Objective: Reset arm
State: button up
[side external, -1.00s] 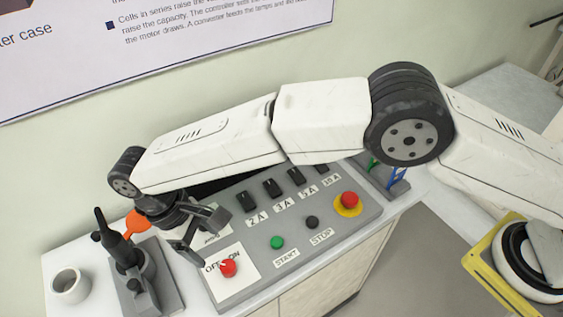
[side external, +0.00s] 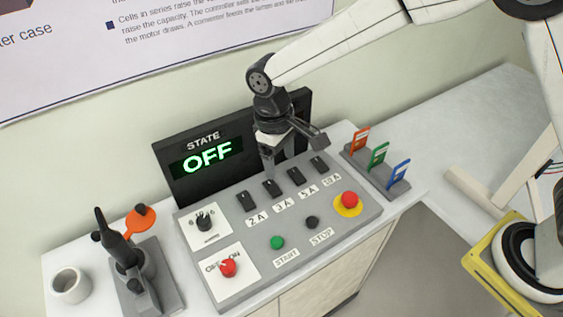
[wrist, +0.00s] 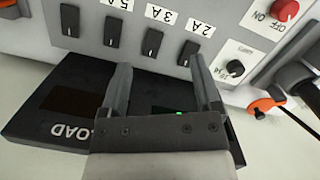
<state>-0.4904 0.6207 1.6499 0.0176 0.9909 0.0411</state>
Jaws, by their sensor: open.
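My gripper (side external: 285,157) is raised above the back of the grey control panel (side external: 240,275), in front of the black display. It is empty, and its two fingers are apart in the wrist view (wrist: 163,80). The display (side external: 165,155) reads STATE OFF in green, with its right part behind my gripper. The wrist view shows the word LOAD on the display (wrist: 75,131). The panel carries a red OFF/ON knob (side external: 229,267), a black rotary knob (side external: 204,221), several black switches (side external: 247,201) labelled in amps, a green START button (side external: 277,242), a dark STOP button (side external: 312,222) and a red button (side external: 349,200) on yellow.
A black lever device (side external: 125,255) with an orange tab (side external: 138,221) and a white cup (side external: 70,286) stand left of the panel. A rack with orange (side external: 359,141), green (side external: 378,155) and blue (side external: 399,175) tags stands at its right. The white bench (side external: 450,120) is clear at the back right.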

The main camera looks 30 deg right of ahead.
jog(key=s+d+m+t, duration=0.2)
jog(key=s+d, duration=0.4)
jog(key=d, duration=0.5)
jog(key=s+d+m+t, duration=0.2)
jog(key=s+d, duration=0.5)
jog(key=d, duration=0.4)
jog(key=shift+r+m+y, duration=0.3)
jog(key=shift+r+m, duration=0.05)
jog(key=shift+m, duration=0.15)
